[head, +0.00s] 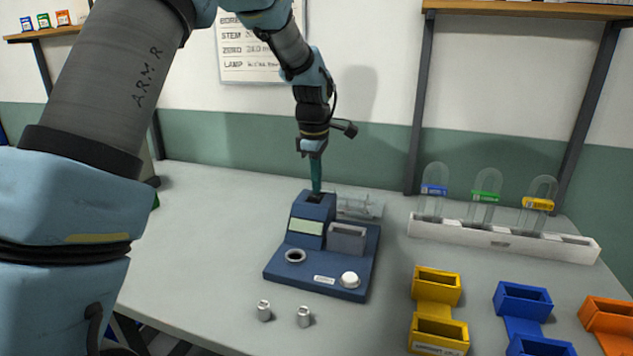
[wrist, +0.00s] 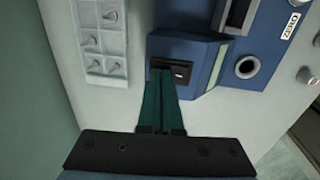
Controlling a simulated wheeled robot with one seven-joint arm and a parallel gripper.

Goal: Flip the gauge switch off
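The gauge (head: 322,262) is a blue box on the bench with a pale display, a grey slot block, a round dark-rimmed socket and a white knob. Its black switch (head: 314,198) is on top of the raised rear part. My gripper (head: 316,188) points down at the switch, its green fingers together with nothing visible between them. In the wrist view the fingertips (wrist: 162,86) reach the near edge of the switch (wrist: 180,70) and partly cover it. I cannot tell whether they touch it, or which way the switch is set.
A clear tray with small parts (wrist: 102,40) lies close behind the gauge. Two small metal pieces (head: 264,311) stand in front of it. The bench's left is clear.

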